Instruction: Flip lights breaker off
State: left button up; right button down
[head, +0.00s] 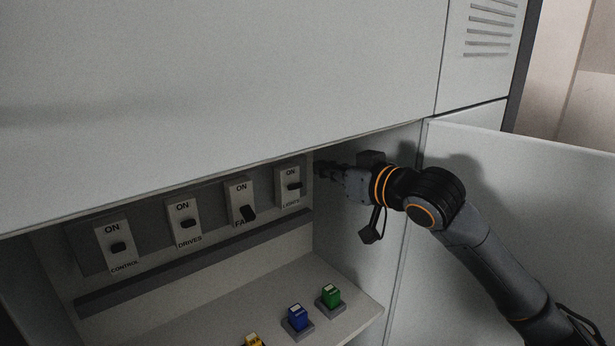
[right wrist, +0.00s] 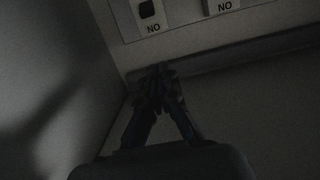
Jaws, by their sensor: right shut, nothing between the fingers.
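The lights breaker (head: 287,197) is the rightmost switch on the panel inside the cabinet, with "ON" at its top. Its dark toggle (head: 294,186) sits near the middle of the plate, below "ON". My right gripper (head: 324,168) is shut and empty, just right of and slightly above the lights breaker, apparently apart from the toggle. In the right wrist view, which is upside down, the closed fingertips (right wrist: 160,76) show near the panel's edge, with the lights breaker (right wrist: 150,24) partly cut off at the top. My left gripper is out of view.
The fans breaker (head: 240,197) has its toggle lower, over its label. The drives breaker (head: 184,219) and control breaker (head: 116,242) stand farther left. The cabinet's side wall is close to my right gripper.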

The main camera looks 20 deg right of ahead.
aim_at(289, 172)
jog(key=p+x, duration=0.3)
jog(key=x, duration=0.6)
jog(key=shift+w+a+r+p, duration=0.15)
jog(key=shift+w+p, duration=0.1)
jog(key=shift+p, duration=0.15)
jog(key=f, duration=0.1)
jog(key=s+f+p, duration=0.1)
jog(key=f, duration=0.1)
jog(key=shift+s+d+f, duration=0.35)
jog(key=shift+d, duration=0.1)
jog(key=shift+f, duration=0.15)
jog(key=shift+w+a, duration=0.1)
jog(key=shift+a, duration=0.05)
